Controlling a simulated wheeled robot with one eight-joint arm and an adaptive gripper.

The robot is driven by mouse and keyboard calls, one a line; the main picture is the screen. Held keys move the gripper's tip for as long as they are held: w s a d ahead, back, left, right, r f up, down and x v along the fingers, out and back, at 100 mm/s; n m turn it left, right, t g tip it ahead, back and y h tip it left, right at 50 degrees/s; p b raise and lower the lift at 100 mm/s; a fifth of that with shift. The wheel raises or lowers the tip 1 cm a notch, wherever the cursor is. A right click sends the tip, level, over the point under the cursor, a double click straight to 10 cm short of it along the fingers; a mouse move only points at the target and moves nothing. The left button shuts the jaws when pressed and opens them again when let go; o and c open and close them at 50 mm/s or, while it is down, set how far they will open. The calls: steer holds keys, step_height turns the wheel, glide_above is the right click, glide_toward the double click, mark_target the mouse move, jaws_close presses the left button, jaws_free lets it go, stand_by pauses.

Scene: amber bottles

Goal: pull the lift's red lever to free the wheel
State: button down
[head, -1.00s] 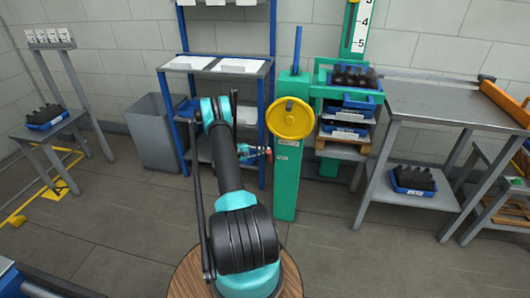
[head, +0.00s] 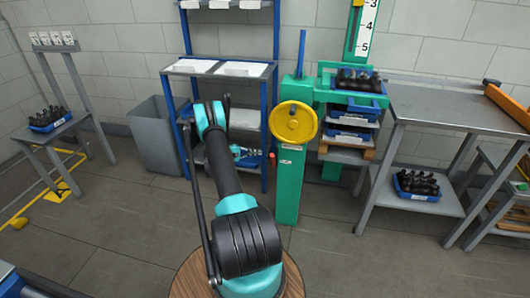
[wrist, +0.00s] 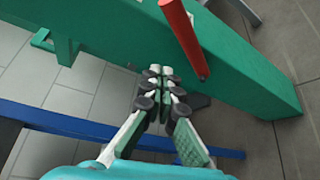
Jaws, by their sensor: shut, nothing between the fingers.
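The lift's green post (head: 289,175) stands right of my arm in the head view, with the yellow wheel (head: 293,122) on its upper front. The red lever (head: 272,156) shows as a small red tip at the post's left side. In the wrist view the red lever (wrist: 186,38) is a rod slanting down from the top edge, in front of the green post (wrist: 235,62). My gripper (wrist: 165,73) is shut and empty, its fingertips left of the lever's lower end with a visible gap.
A blue-framed shelf (head: 222,68) stands behind my arm. The lift's platform holds blue crates of dark bottles (head: 357,81). A grey table (head: 440,105) stands right, with another bottle crate (head: 416,184) on its lower shelf. A grey bin (head: 153,135) is left; open floor lies in front.

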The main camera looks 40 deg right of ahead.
steer(key=shift+w+a+f, duration=0.15)
steer(key=shift+w+a, duration=0.1)
steer(key=shift+a, duration=0.3)
steer(key=shift+w+a+f, duration=0.2)
steer(key=shift+w+a, duration=0.05)
steer(key=shift+a, duration=0.25)
steer(key=shift+w+a+f, duration=0.15)
steer(key=shift+w+a, duration=0.1)
steer(key=shift+a, duration=0.3)
